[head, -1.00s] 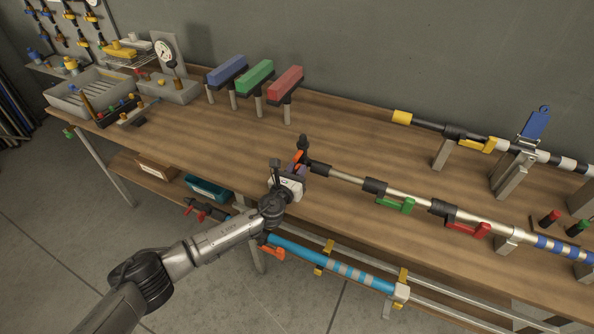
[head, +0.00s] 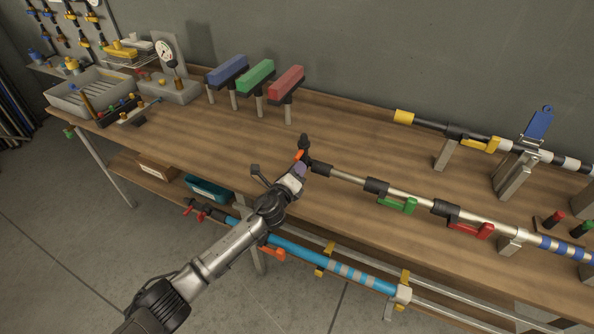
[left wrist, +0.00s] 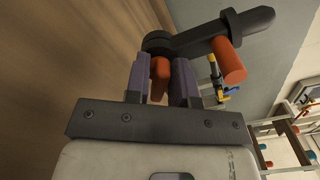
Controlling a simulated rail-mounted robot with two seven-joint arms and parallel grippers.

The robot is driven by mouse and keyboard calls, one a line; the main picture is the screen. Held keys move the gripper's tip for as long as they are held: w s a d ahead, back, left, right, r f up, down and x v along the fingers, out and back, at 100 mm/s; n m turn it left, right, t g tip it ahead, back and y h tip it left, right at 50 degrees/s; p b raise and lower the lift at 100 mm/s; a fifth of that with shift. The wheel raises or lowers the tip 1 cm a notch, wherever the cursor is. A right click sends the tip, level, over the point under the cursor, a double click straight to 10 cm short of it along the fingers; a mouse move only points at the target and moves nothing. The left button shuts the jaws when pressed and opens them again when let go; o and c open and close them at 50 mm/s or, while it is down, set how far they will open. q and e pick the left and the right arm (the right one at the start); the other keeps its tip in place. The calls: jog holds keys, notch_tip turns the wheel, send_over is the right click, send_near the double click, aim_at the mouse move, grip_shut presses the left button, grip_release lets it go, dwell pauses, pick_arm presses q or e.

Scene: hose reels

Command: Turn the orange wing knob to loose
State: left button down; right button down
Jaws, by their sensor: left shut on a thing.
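The orange wing knob (head: 299,155) sits at the near left end of the silver telescopic pole, beside a black end piece (head: 304,143). My left gripper (head: 299,168) is at the knob. In the left wrist view two orange wings show. One wing (left wrist: 160,72) lies between the two dark fingers of my left gripper (left wrist: 163,82), which is shut on it. The other wing (left wrist: 229,62) sticks out to the right, clear of the fingers. The knob's middle is partly hidden by the black part. My right gripper is not in view.
The silver pole carries a green lever (head: 398,206) and a red lever (head: 470,230). A blue pole (head: 330,263) lies below the bench's front edge. Blue, green and red blocks (head: 286,82) stand on posts behind. The wooden bench (head: 215,140) is clear left of the gripper.

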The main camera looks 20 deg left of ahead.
pick_arm(q)
jog(key=n, duration=0.3)
jog(key=shift+n, duration=0.4)
jog(key=n, duration=0.3)
jog(key=shift+f+n+p, duration=0.1)
jog(key=shift+n+p, duration=0.3)
jog(key=shift+n, duration=0.8)
jog(key=c, duration=1.2)
grip_release()
jog(key=shift+o, duration=0.2)
